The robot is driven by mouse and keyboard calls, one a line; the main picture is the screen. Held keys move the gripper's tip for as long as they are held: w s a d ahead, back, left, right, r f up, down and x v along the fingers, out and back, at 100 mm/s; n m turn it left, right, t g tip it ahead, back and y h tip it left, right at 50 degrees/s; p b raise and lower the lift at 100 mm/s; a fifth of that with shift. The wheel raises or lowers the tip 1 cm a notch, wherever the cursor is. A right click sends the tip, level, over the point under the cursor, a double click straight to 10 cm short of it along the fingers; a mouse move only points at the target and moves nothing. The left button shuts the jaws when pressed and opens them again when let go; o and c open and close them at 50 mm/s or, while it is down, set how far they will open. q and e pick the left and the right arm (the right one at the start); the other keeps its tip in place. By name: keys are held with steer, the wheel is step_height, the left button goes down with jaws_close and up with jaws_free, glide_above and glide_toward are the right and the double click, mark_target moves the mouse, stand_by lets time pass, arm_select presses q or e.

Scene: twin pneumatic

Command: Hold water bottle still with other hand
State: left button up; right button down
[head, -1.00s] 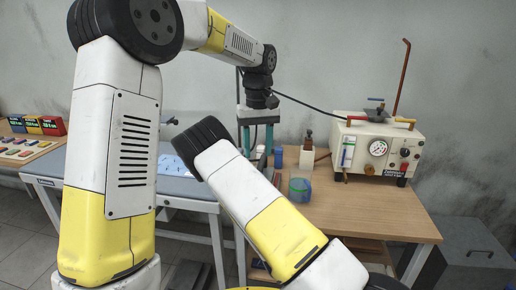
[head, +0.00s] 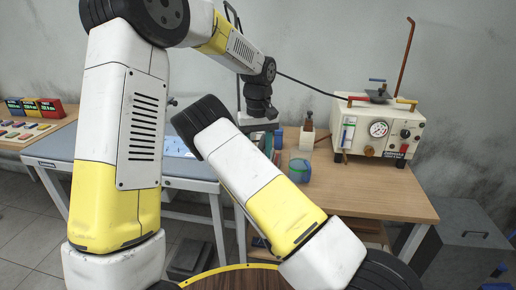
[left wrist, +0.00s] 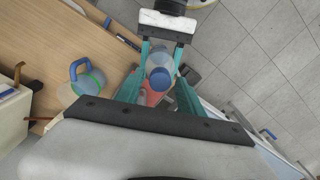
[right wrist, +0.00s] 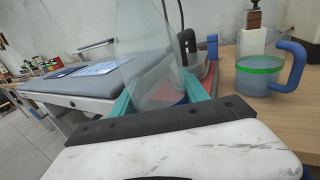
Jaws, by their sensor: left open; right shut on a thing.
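The clear water bottle (left wrist: 160,58) with a blue end lies between the fingers of both grippers in the left wrist view. My right gripper (right wrist: 157,97) is shut on the bottle, which rises large and see-through between its teal fingers in the right wrist view. My left gripper (left wrist: 157,92) is open, its teal fingers on either side of the bottle, with no clear contact visible. My right gripper and the bottle are hidden there.
A blue-handled jug with a green band (head: 300,170) stands on the wooden table (head: 370,198), near a white bottle with a brown top (head: 307,132). A pneumatic machine (head: 378,130) stands behind. A grey worktable (head: 80,152) is left. Tiled floor lies beyond the table edge.

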arm_select(q)
jaws_close()
steer(key=m, duration=0.8)
steer(key=shift+o, duration=0.8)
jaws_free()
steer(key=shift+r, duration=0.1)
step_height(320, 180, up, 12)
